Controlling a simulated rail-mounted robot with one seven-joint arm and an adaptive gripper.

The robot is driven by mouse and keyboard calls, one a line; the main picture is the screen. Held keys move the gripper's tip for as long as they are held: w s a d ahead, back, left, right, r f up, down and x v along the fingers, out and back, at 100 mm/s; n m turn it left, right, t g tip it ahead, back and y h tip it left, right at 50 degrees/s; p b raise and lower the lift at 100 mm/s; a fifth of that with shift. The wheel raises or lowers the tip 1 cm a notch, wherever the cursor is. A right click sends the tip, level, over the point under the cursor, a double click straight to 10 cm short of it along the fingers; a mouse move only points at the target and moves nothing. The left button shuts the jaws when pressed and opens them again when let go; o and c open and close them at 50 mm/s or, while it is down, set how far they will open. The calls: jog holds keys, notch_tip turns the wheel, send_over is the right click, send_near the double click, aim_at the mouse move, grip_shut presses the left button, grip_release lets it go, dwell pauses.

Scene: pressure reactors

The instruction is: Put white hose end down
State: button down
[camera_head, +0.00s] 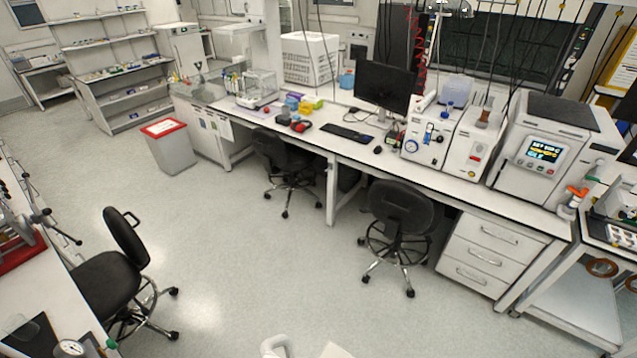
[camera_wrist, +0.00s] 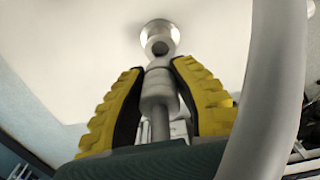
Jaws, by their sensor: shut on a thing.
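In the wrist view my gripper (camera_wrist: 158,74), with yellow ribbed finger pads, is shut on a grey stepped fitting, the hose end (camera_wrist: 156,90). The fitting stands between the two pads, and its lower part runs down behind the dark green edge at the bottom. Its top meets or lies in line with a round metal piece (camera_wrist: 160,36) on a white surface; I cannot tell whether they touch. A thick pale hose (camera_wrist: 268,80) curves up the right side; where it joins the fitting is hidden. The head view does not show the gripper or hose end clearly.
In the head view a long white bench (camera_head: 310,140) carries a monitor (camera_head: 384,87), a keyboard (camera_head: 347,132) and instruments. Office chairs (camera_head: 400,212) stand before it. A red-rimmed bin (camera_head: 170,150) is at the left.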

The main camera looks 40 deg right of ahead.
jog(key=w+a+n, duration=0.6)
jog(key=w+a, duration=0.4)
jog(key=w, duration=0.4)
jog(key=w+a+f+n, duration=0.3)
jog(key=a+f+n, duration=0.2)
jog(key=f+n, duration=0.2)
jog(key=shift+w+f+n, duration=0.35)
jog(key=shift+n, duration=0.75)
